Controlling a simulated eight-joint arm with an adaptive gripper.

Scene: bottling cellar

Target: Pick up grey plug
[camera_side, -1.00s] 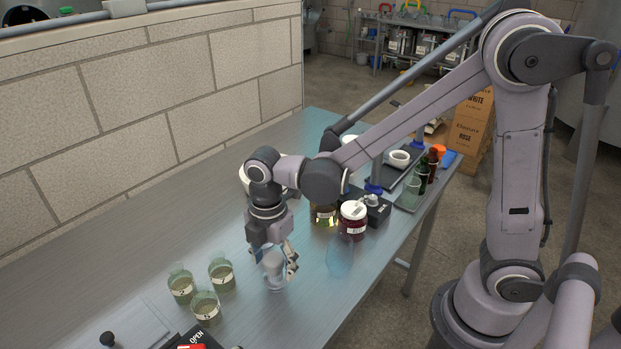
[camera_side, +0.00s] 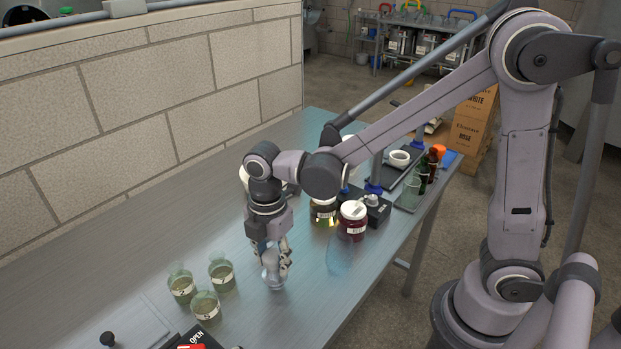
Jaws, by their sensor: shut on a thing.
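The grey plug (camera_side: 273,281) shows as a small pale grey, roundish piece, low at the metal table near its middle. My gripper (camera_side: 275,264) points down over it, with its fingers shut on its upper part. The fingers hide much of the plug. Its lower end shows below the fingertips, at or very close to the table top; I cannot tell whether it touches.
Several labelled glass beakers (camera_side: 206,306) with pale liquid stand left of my gripper. A red jar with a white lid (camera_side: 352,222) and a dark jar (camera_side: 323,213) stand behind right. A clear glass (camera_side: 340,259) is to the right. The table (camera_side: 120,272) is bare at left.

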